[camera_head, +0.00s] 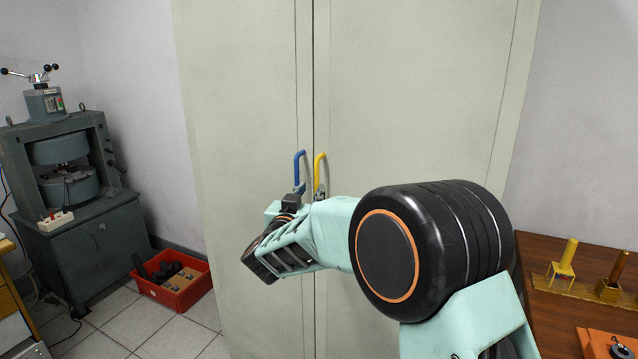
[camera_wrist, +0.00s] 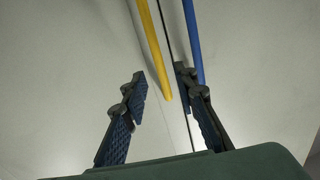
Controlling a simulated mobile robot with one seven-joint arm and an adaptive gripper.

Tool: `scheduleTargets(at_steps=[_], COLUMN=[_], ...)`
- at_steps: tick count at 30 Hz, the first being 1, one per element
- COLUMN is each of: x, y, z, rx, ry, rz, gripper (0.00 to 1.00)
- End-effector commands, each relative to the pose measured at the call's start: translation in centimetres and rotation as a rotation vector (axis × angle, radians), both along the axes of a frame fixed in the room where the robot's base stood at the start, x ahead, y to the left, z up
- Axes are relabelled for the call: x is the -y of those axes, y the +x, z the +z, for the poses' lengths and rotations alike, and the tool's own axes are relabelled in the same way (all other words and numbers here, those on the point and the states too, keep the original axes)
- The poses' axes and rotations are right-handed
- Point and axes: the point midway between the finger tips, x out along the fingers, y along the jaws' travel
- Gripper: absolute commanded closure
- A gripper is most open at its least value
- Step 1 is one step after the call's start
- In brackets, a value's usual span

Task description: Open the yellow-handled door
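The yellow handle (camera_head: 318,172) stands upright on the right cabinet door (camera_head: 410,90), just right of the seam. Its lower part is hidden behind my wrist in the head view. In the wrist view the yellow handle (camera_wrist: 153,50) ends between the two fingertips of my open gripper (camera_wrist: 161,86). The right finger lies between the yellow and blue handles; I cannot tell whether either finger touches a handle. In the head view my gripper (camera_head: 303,193) is just below the handles, partly hidden by my arm. The door appears closed.
A blue handle (camera_head: 298,168) is on the left door (camera_head: 245,90), close beside the yellow one. A red crate (camera_head: 172,296) and a green press (camera_head: 90,235) stand at left. A brown table (camera_head: 560,310) with small items stands at right.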

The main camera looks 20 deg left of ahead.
Motion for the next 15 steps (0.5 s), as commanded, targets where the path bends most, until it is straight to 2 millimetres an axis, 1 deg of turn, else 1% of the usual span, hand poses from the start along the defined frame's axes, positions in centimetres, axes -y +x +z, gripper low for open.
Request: scheduleTargets(at_steps=[1, 6, 10, 15], x=[0.0, -0.3, -0.6, -0.7], y=[1.1, 3.9, 5.3, 6.3], z=[-0.1, 0.0, 0.0, 0.0], rx=[0.000, 0.001, 0.001, 0.000], ry=[0.001, 0.001, 0.001, -0.001], rz=[-0.003, -0.002, 0.000, 0.001], gripper=[0.73, 0.73, 0.73, 0.73])
